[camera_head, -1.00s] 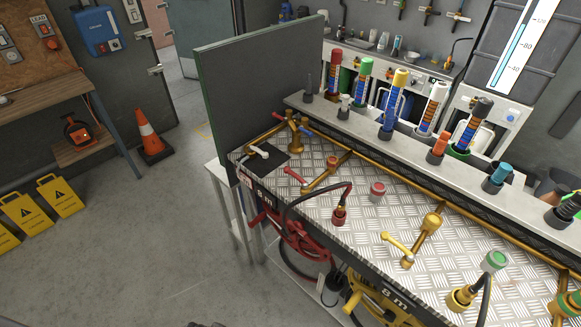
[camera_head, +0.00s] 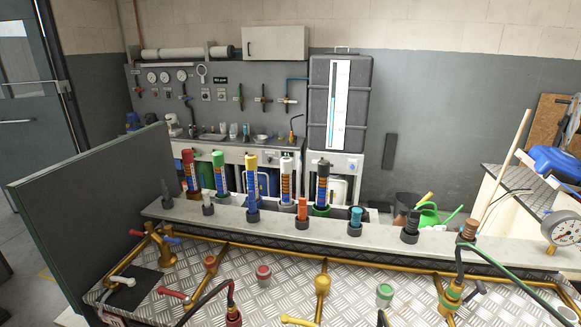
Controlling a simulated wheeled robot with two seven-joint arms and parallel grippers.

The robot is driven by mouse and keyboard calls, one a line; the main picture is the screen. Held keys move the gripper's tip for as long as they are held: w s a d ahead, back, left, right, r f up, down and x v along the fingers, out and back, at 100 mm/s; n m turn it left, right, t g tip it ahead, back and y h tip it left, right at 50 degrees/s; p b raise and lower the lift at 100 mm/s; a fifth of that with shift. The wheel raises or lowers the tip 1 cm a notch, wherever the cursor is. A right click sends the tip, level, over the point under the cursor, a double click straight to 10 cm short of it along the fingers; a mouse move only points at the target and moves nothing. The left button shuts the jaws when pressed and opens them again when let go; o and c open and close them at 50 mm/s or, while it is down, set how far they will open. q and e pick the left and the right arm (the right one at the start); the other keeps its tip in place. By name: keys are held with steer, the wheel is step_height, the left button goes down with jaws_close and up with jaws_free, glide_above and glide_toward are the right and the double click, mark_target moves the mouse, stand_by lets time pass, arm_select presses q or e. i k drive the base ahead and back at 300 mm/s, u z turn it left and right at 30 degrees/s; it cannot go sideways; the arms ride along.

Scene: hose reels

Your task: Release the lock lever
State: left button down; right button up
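Neither of my grippers is in view. Several levers show on the diamond-plate bench top (camera_head: 250,285), and I cannot tell which, if any, is the lock lever. A red-handled lever (camera_head: 174,294) sits at the left on a brass pipe. A yellow lever (camera_head: 298,321) is at the bottom edge, partly cut off. A white handle (camera_head: 121,281) lies on a dark pad at the far left. A red and blue handled brass valve (camera_head: 158,238) stands behind it. The hose reels under the bench are not in view.
A grey upright panel (camera_head: 95,195) closes the bench's left end. A raised shelf (camera_head: 275,224) along the back holds several coloured tubes. A black hose with a red fitting (camera_head: 233,316) and a green-ringed brass fitting (camera_head: 452,297) stand at the front. A gauge (camera_head: 562,229) is at right.

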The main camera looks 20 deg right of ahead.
mark_target(481, 288)
steer(key=z, duration=3.1)
steer(key=k, duration=0.75)
steer(key=u, duration=1.3)
